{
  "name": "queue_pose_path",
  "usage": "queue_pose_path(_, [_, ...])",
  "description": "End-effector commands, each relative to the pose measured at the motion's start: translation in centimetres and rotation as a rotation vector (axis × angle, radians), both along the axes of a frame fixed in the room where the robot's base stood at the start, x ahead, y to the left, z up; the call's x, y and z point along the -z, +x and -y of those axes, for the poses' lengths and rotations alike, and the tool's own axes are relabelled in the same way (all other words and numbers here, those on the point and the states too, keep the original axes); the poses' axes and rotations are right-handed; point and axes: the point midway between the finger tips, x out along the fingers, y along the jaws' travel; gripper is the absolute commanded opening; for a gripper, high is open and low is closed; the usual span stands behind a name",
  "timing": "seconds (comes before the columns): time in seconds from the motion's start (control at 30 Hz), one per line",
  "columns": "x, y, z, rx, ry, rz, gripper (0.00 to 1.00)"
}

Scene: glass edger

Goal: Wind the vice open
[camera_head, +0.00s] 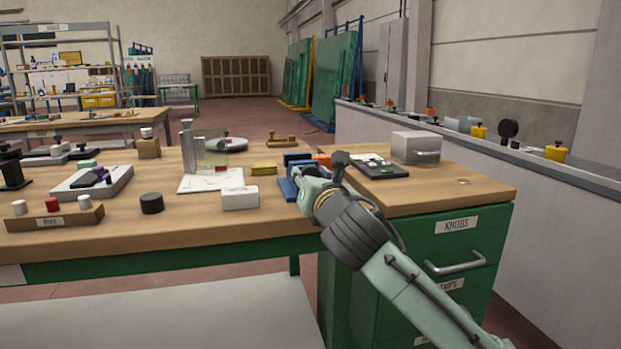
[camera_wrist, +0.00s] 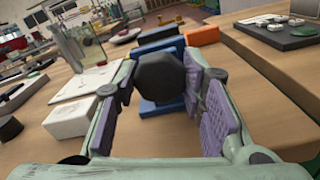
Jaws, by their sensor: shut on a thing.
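The blue vice (camera_head: 288,187) stands on the wooden workbench near its front edge, partly hidden behind my arm in the head view. In the wrist view its blue body (camera_wrist: 160,107) shows behind a dark faceted knob (camera_wrist: 160,77), which faces the camera. My gripper (camera_wrist: 160,85) is around this knob, with a purple-padded finger on each side, and is shut on it. In the head view my gripper (camera_head: 309,183) reaches the vice from the front right; its fingertips are mostly hidden there. How far apart the vice jaws stand cannot be told.
An orange block (camera_wrist: 201,34) is beside the vice. A white block (camera_head: 240,198) and a black round puck (camera_head: 152,203) lie to the left. A black tray (camera_head: 380,172) and a grey box (camera_head: 415,147) stand to the right. Green drawers (camera_head: 461,243) are below.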

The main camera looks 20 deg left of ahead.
Motion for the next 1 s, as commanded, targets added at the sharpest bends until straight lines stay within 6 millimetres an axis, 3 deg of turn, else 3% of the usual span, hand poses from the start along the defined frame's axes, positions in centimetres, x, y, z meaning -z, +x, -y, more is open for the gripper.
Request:
queue_pose_path(0.37, [0.10, -0.02, -0.02, -0.001, -0.004, 0.000, 0.09])
queue_pose_path(0.4, [0.10, -0.02, -0.02, -0.001, -0.004, 0.000, 0.39])
queue_pose_path(0.7, [0.04, -0.01, -0.01, 0.000, -0.002, 0.000, 0.57])
queue_pose_path(1.0, [0.00, -0.12, 0.09, 0.000, -0.002, 0.002, 0.57])
